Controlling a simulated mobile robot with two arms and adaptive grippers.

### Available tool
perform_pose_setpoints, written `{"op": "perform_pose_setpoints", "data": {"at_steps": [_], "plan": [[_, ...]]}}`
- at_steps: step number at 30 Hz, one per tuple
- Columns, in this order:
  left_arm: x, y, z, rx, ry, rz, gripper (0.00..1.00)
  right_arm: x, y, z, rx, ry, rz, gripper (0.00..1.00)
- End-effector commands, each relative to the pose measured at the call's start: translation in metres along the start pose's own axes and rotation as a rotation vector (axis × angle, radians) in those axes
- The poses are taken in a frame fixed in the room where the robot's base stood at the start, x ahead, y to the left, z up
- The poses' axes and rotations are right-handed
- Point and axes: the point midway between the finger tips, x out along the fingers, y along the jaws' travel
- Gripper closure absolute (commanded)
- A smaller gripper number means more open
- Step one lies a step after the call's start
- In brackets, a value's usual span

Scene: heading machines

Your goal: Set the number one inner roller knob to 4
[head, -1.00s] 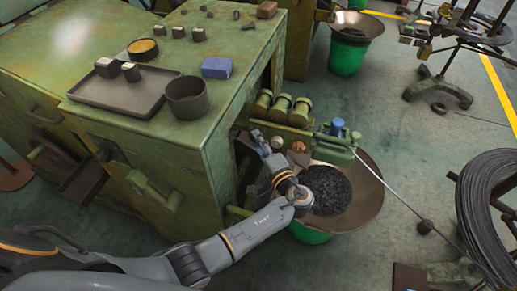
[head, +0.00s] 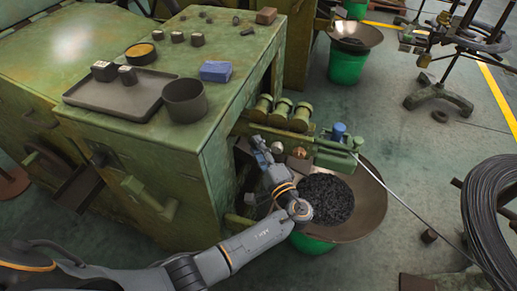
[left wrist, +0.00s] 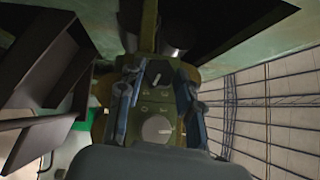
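In the left wrist view, a dark green panel (left wrist: 143,107) carries two round knobs. The upper knob (left wrist: 157,79) has a light pointer mark, and the lower grey knob (left wrist: 157,129) sits nearer my wrist. Their numbers are too small to read, and I cannot tell which is number one. My left gripper (left wrist: 157,98) is open, with one finger on each side of the panel and the knobs between them; contact is unclear. In the head view my left gripper (head: 261,150) is beside the green machine (head: 170,155), left of the silver ball-shaped part (head: 277,148). My right gripper is not seen.
A wide metal funnel (head: 368,205) of dark pieces sits on a green bucket (head: 312,245), close to my left forearm. A thin rod (head: 410,205) slants to the wire coil (head: 490,200). A tray (head: 85,104) and dark pot (head: 186,101) stand on the machine.

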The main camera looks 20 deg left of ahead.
Motion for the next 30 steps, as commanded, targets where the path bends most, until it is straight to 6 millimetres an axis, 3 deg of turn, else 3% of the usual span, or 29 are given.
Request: {"op": "perform_pose_setpoints", "data": {"at_steps": [2,14,30], "plan": [[0.000,0.000,0.000,-0.001,-0.001,0.000,0.45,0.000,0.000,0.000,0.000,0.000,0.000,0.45],[-0.007,0.000,0.000,-0.001,0.000,0.001,0.45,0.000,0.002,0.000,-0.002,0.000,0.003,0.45],[-0.107,0.001,0.000,-0.001,-0.001,0.003,0.45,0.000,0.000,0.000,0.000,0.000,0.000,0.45]]}}
